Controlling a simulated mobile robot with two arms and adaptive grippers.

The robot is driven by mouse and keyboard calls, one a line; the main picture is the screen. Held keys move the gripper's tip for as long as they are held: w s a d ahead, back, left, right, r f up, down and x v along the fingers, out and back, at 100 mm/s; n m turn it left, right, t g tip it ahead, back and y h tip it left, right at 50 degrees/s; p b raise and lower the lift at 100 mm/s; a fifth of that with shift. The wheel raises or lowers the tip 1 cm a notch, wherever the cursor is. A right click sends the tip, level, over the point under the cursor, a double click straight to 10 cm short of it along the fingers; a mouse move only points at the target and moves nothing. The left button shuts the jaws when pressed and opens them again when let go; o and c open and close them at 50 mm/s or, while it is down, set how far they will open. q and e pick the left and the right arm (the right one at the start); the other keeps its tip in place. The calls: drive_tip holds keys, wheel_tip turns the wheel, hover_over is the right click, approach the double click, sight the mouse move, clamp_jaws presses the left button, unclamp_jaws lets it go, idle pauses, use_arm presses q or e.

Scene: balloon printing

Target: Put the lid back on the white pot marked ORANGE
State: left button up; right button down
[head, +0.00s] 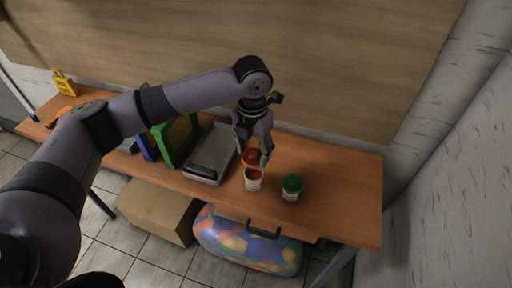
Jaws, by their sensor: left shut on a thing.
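A white pot (253,183) stands upright on the wooden table, open at the top, with orange-red inside it. Its marking is too small to read. My left gripper (254,157) is shut on an orange-red lid (250,156). It holds the lid just above and behind the pot's mouth in the picture; whether they touch cannot be told. The fingers partly cover the lid. My right gripper is not in view.
A white pot with a green lid (292,185) stands close to the right. A grey tray (224,143) lies to the left, beside green (163,144) and blue (147,147) frames. The table's right end (345,190) is clear. A cardboard box (157,209) is below.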

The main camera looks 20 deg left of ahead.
use_arm(q)
drive_tip(key=shift+w+f+b, duration=0.2)
drive_tip(key=shift+f+b, duration=0.55)
drive_tip(key=shift+f, duration=0.1)
wheel_tip(320, 180, down, 3)
drive_tip(key=b, duration=0.3)
drive_tip(key=shift+s+b, duration=0.1)
drive_tip(key=shift+b, duration=0.25)
drive_tip(key=shift+f, duration=0.9)
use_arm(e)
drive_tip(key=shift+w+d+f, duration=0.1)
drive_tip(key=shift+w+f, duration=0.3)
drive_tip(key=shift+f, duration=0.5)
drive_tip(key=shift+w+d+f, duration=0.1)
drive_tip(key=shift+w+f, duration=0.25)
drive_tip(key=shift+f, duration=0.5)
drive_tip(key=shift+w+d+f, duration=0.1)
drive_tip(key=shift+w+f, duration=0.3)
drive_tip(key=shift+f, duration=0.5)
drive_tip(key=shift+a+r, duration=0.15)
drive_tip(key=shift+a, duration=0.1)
use_arm(q)
drive_tip(key=shift+r+p, duration=0.1)
drive_tip(key=shift+p, duration=0.75)
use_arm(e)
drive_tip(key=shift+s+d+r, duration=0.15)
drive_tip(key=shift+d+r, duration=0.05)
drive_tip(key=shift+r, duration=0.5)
